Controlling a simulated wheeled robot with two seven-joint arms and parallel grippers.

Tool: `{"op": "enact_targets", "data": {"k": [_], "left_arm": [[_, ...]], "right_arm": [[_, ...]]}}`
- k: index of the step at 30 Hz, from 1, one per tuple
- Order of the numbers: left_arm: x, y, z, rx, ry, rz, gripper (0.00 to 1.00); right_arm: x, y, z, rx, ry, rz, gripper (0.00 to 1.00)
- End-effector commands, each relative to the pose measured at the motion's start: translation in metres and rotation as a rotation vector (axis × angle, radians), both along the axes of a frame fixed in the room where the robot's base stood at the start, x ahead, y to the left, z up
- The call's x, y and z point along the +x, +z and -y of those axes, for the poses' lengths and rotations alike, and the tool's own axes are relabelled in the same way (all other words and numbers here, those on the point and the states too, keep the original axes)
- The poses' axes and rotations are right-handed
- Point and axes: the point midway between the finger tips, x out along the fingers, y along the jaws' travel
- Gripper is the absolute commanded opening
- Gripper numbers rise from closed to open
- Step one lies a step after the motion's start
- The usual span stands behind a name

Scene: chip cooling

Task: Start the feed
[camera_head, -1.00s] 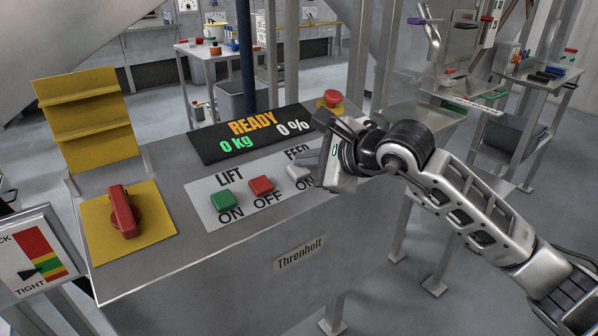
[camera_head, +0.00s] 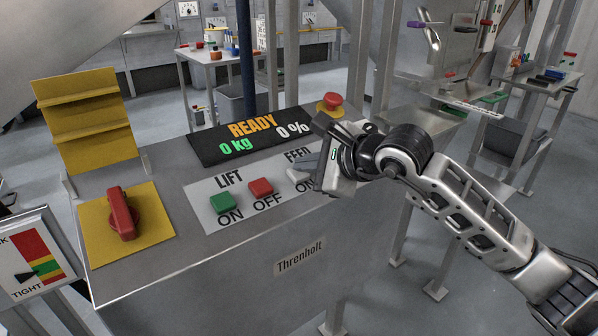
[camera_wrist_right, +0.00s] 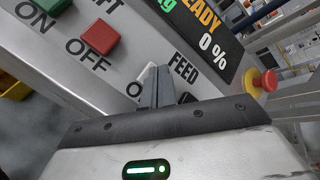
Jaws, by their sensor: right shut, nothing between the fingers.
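The grey control console has a FEED section with a white ON button (camera_head: 298,175), partly hidden by my right gripper. In the right wrist view the white button (camera_wrist_right: 135,92) shows only partly, beside the fingers. My right gripper (camera_head: 305,161) is shut and empty, its fingertips over the FEED section close to the white button; I cannot tell whether they touch. In the wrist view the closed fingers (camera_wrist_right: 157,85) lie between the white button and the FEED label. The display (camera_head: 250,135) reads READY, 0 kg, 0 %. My left gripper is out of view.
The LIFT section has a green ON button (camera_head: 222,203) and a red OFF button (camera_head: 260,188). A red emergency button (camera_head: 331,102) stands at the console's back right. A red rotary switch (camera_head: 123,213) sits at the left. A gauge (camera_head: 38,262) stands at lower left.

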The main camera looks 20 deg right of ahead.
Motion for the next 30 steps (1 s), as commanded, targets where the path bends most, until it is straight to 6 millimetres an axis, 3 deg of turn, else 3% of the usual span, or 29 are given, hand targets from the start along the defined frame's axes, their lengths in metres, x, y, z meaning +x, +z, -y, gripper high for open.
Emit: {"op": "enact_targets", "data": {"k": [20,30], "left_arm": [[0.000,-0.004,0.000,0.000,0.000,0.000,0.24],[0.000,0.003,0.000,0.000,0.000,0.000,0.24]], "right_arm": [[0.001,-0.005,0.000,-0.001,0.000,-0.004,0.00],[-0.003,0.011,0.001,-0.001,0.000,-0.002,0.00]]}}
